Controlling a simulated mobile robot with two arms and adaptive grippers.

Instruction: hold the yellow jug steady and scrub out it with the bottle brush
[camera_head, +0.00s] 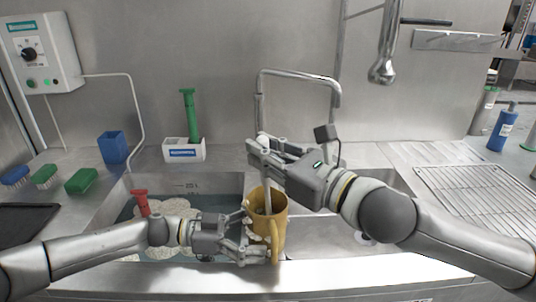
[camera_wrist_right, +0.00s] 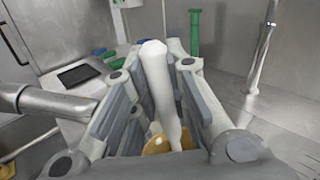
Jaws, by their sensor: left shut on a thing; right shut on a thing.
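The yellow jug (camera_head: 281,228) stands upright at the front of the sink, its mouth upward. My left gripper (camera_head: 254,244) is shut on the jug at its lower left side. My right gripper (camera_head: 262,152) is above the jug and shut on the white handle of the bottle brush (camera_wrist_right: 160,84). In the head view, the brush's pale shaft (camera_head: 267,196) runs down into the jug's mouth. The brush head is hidden inside the jug. In the right wrist view, part of the jug (camera_wrist_right: 155,146) shows below the handle, between the fingers.
The sink basin (camera_head: 232,186) on the left holds water, plates and a red-handled item (camera_head: 141,199). Behind are a faucet (camera_head: 298,73), a green-handled brush (camera_head: 190,115) in a white holder (camera_head: 183,151) and a blue container (camera_head: 113,147). A wire rack (camera_head: 480,190) lies at right.

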